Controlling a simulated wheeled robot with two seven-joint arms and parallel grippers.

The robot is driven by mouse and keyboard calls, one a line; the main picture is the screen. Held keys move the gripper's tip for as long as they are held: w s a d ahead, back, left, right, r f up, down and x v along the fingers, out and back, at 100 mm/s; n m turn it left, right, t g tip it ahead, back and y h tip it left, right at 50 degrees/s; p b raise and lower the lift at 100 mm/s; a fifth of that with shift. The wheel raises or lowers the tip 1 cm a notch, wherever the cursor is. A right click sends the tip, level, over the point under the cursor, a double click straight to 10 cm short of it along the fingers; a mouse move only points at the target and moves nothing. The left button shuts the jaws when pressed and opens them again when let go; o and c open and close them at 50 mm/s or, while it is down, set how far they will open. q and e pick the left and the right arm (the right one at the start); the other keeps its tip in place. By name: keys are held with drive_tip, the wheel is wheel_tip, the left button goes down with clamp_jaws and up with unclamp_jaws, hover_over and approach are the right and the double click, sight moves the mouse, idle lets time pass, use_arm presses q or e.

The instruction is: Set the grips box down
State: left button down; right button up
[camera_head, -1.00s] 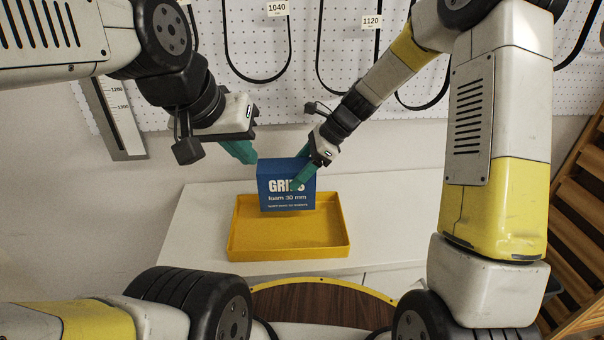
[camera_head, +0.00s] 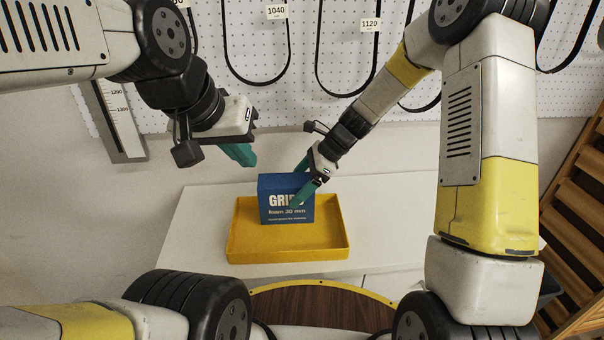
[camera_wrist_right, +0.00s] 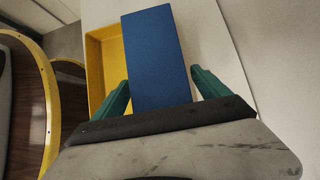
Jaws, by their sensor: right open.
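In the right wrist view the blue box (camera_wrist_right: 156,60) lies between the two green fingers, with a gap on the right side. My right gripper (camera_head: 298,184) is open around the box's right end, its front finger covering part of the lettering. My left gripper (camera_head: 240,156) hangs empty above and left of the box; its finger opening is hard to make out.
The yellow tray rests on a white counter (camera_head: 195,220) with clear room on both sides. A pegboard (camera_head: 300,70) with hanging black belts is behind. A wooden slatted rack (camera_head: 575,200) stands at the right.

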drive_tip(key=v, duration=1.2)
drive_tip(key=s+d+r+n+t+h, duration=0.2)
drive_tip(key=s+d+r+n, duration=0.4)
drive_tip(key=s, duration=0.4)
drive_tip(key=s+d+r+n+t+h, duration=0.3)
drive_tip(key=s+d+r+n+t, duration=0.2)
drive_tip(key=s+d+n, duration=0.3)
drive_tip(key=shift+s+d+r+n, duration=0.4)
drive_tip(key=shift+s+r+n, duration=0.35)
drive_tip(key=shift+s+n, duration=0.75)
